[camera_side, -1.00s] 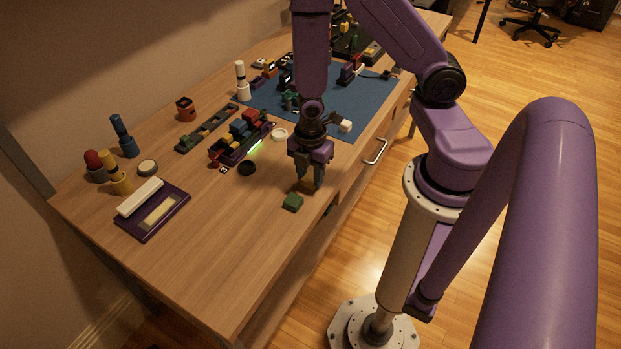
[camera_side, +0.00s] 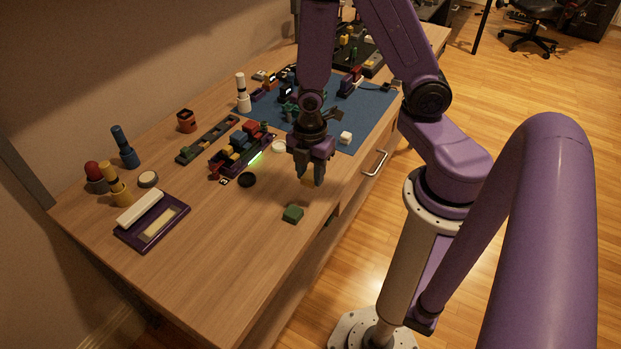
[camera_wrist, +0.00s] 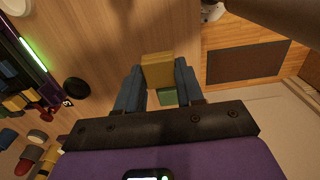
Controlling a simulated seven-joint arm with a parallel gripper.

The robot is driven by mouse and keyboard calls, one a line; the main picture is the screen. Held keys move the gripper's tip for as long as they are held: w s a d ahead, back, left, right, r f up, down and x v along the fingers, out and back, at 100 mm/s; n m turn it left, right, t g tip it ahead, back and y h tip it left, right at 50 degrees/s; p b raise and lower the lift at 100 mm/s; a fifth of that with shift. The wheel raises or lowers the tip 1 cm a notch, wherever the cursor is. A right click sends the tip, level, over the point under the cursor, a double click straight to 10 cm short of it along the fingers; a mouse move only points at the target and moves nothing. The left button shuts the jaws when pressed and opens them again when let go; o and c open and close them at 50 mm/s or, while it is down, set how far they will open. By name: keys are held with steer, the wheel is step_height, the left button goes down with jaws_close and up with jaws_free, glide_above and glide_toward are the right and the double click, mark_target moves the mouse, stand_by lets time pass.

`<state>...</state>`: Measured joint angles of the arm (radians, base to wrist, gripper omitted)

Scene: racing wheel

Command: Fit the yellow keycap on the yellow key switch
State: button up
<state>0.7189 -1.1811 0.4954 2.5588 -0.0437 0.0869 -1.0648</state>
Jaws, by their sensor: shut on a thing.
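My gripper (camera_side: 312,176) is shut on the yellow keycap (camera_wrist: 157,68), which shows between the two fingers in the wrist view. In the side view the keycap (camera_side: 307,182) is mostly hidden by the fingers. The gripper is above the wooden table, apart from the switch base. The purple switch base (camera_side: 232,172) with several coloured caps lies to the left of the gripper in the side view. It also shows at the left edge of the wrist view (camera_wrist: 14,62). I cannot make out which of its positions is the yellow key switch.
A green block (camera_side: 293,214) lies on the table near the gripper, partly hidden behind the keycap in the wrist view (camera_wrist: 168,97). A long tray (camera_side: 208,139) lies behind the base. The front table (camera_side: 220,260) is clear.

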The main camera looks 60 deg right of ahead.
step_height(320, 180, up, 5)
steer(key=shift+r, duration=0.1)
steer(key=shift+w+r, duration=0.1)
steer(key=shift+w, duration=0.05)
steer(key=w+a+r, duration=0.2)
steer(key=w, duration=1.1)
steer(key=r, duration=0.1)
glide_above(227, 147)
steer(key=shift+r, duration=0.2)
steer(key=shift+f, duration=2.9)
steer(key=shift+f, duration=1.15)
